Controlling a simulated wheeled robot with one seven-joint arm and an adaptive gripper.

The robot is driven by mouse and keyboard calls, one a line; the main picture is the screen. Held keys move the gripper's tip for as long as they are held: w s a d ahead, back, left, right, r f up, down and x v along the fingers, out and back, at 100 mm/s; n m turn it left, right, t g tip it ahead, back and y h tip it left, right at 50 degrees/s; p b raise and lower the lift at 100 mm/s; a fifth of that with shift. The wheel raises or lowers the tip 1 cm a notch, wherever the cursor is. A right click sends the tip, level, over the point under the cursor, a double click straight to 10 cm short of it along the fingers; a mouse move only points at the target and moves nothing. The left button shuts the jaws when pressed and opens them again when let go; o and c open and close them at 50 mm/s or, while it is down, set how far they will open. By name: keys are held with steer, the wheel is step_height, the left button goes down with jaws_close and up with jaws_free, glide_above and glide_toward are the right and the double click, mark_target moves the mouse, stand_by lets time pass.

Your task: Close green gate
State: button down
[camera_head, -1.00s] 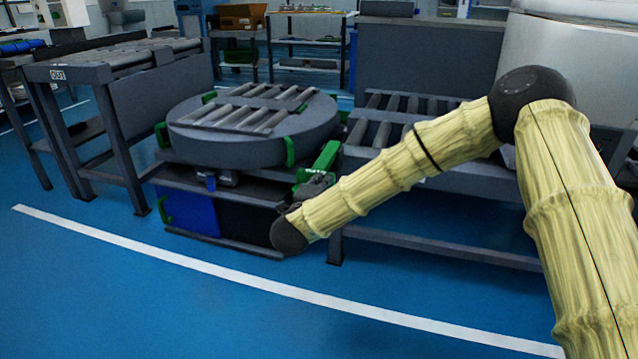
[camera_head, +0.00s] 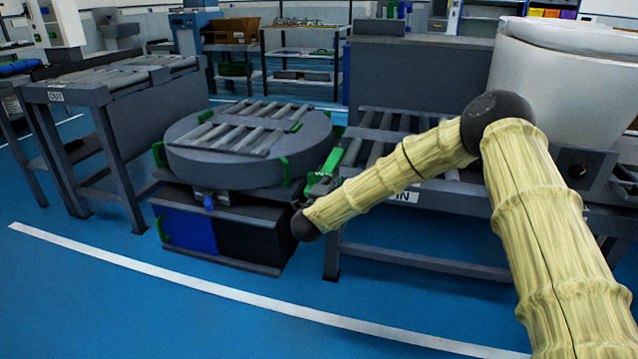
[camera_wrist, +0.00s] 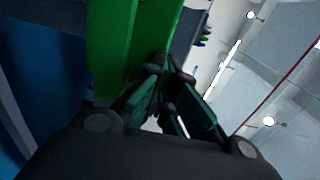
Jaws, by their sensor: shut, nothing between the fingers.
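The green gate (camera_head: 331,160) is a bright green bar at the near left end of the IN roller conveyor, beside the round turntable. My gripper (camera_head: 322,183) is at the lower near end of the gate, partly hidden by my wrist. In the wrist view the green gate (camera_wrist: 132,45) is a large green panel close in front of my fingers, to the left. My gripper (camera_wrist: 168,75) is shut and empty there, its tips beside or against the panel's right edge. I cannot tell whether they touch.
The round turntable (camera_head: 185,147) with rollers stands left of the gate on a blue and black base. The IN conveyor (camera_head: 440,205) is behind my forearm. The OUT conveyor (camera_head: 75,93) is at the left. The blue floor in front is free.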

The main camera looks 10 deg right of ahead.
steer(key=shift+w+d+r, duration=0.15)
steer(key=shift+w+r, duration=0.1)
steer(key=shift+r, duration=0.05)
